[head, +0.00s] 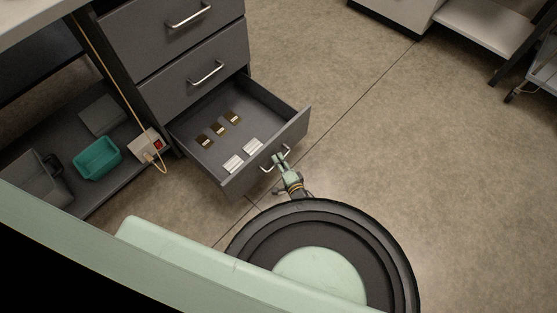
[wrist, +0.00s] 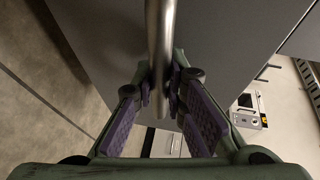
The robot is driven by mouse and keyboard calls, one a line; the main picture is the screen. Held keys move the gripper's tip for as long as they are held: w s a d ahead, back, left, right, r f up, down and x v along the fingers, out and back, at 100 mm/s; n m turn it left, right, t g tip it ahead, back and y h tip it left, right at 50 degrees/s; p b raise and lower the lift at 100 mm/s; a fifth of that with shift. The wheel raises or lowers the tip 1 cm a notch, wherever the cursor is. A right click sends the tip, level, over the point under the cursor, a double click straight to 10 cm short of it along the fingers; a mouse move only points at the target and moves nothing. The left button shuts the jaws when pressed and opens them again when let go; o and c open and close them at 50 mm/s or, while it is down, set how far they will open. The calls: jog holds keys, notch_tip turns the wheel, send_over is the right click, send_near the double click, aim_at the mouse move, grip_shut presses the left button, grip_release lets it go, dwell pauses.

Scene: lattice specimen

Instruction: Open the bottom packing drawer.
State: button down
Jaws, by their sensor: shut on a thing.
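The bottom packing drawer (head: 225,186) is the lowest grey drawer of the cabinet, and in the head view it stands pulled well out. Inside lie several small brown packets and white striped packets. My gripper (head: 279,158) is at the front of this drawer, on its metal bar handle (head: 287,151). In the wrist view the handle (wrist: 160,35) runs down between the two purple-padded fingers. My gripper (wrist: 161,90) is shut on it. The grey drawer front (wrist: 235,35) fills the space behind the handle.
Two shut drawers (head: 194,73) with bar handles are above. The floor (head: 400,140) to the right is clear.

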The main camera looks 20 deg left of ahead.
jog(key=c, duration=1.6)
grip_release()
jog(key=shift+d, duration=0.1)
